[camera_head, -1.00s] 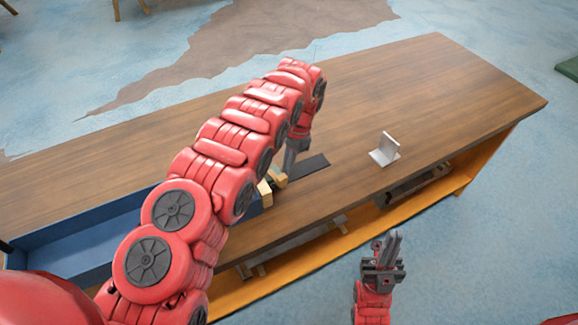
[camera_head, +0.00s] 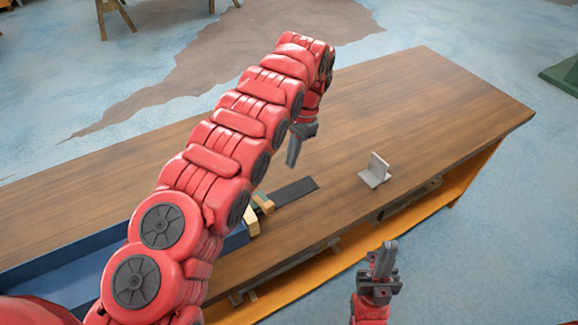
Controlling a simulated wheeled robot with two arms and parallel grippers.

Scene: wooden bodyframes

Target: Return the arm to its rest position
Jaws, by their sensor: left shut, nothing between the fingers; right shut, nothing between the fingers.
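My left arm reaches in from the left over the wooden table (camera_head: 430,105). My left gripper (camera_head: 291,163) is shut and empty, pointing down above the tabletop. My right gripper (camera_head: 388,247) is shut and empty, pointing up in front of the table's near edge. Neither gripper touches an object.
A grey L-shaped metal bracket (camera_head: 375,172) stands on the table. A dark flat strip (camera_head: 295,188) and small pale wooden pieces (camera_head: 252,222) lie near the front edge, partly hidden by my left arm. A blue tray (camera_head: 65,262) is at the left. The table's right part is clear.

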